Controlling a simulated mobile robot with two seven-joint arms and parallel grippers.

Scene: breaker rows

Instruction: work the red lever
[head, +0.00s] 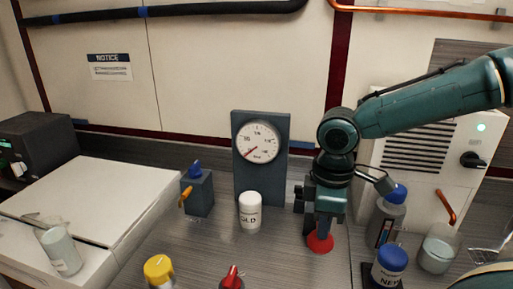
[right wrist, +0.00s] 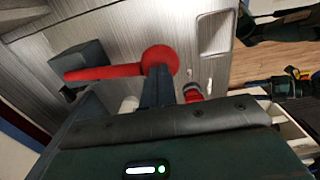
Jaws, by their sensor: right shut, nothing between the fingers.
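The red lever shows in the right wrist view as a round red knob or hub (right wrist: 160,58) with a red bar (right wrist: 95,73) running left from it. In the head view only a round red part (head: 320,244) shows, low on the worktop under my right gripper. The bar is hidden there. My right gripper (head: 322,228) points down, shut and empty, with its tips at or just above the red part. In the right wrist view its dark fingers (right wrist: 158,85) overlap the round part's lower edge. I cannot tell whether they touch it. My left gripper is not in view.
A gauge panel (head: 241,165) stands behind a white-capped bottle (head: 250,212). A small box (head: 199,196) with a yellow handle is left. Blue-capped bottles (head: 391,257) and a beaker (head: 437,250) crowd the right. Yellow-capped (head: 158,268) and red-capped (head: 232,278) bottles stand in front.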

